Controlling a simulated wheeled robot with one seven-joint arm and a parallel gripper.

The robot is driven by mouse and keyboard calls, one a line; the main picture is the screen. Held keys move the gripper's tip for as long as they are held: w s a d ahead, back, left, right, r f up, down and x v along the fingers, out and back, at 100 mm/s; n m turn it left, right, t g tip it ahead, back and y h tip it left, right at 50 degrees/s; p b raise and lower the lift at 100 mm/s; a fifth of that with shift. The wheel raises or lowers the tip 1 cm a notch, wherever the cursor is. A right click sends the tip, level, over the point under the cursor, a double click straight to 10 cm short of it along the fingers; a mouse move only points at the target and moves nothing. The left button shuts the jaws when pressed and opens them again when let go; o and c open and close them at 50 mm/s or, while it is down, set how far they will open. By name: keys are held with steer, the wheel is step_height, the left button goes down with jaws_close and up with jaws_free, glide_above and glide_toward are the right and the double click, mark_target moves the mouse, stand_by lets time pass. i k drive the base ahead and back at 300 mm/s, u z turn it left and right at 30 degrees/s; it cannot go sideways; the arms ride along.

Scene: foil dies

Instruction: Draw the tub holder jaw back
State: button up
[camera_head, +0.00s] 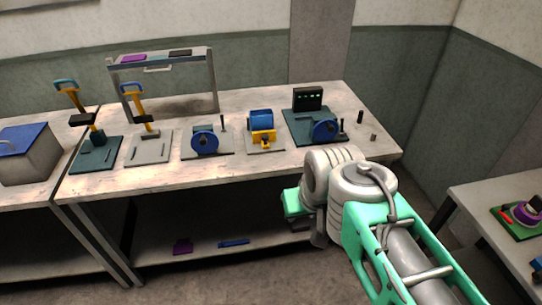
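On the bench, a blue drum-shaped tub (261,118) sits at a yellow holder (263,138) on a pale base plate. The holder's yellow front part stands close against the tub; whether it touches, and which piece is the jaw, is too small to tell. My arm reaches in from the lower right, in front of the bench and to the right of the holder. My gripper's fingers do not show; the arm's grey and green joints hide whatever lies beyond them.
To the left stand a blue-wheeled device (205,141) and two lever presses (137,110). To the right, another blue-wheeled device (326,130) stands by a black display box (307,98) and small posts. The bench's front strip (190,180) is clear. A side table (480,195) stands at right.

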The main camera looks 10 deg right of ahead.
mark_target(263, 137)
steer(key=u, duration=0.7)
steer(key=i, duration=1.35)
steer(key=z, duration=0.15)
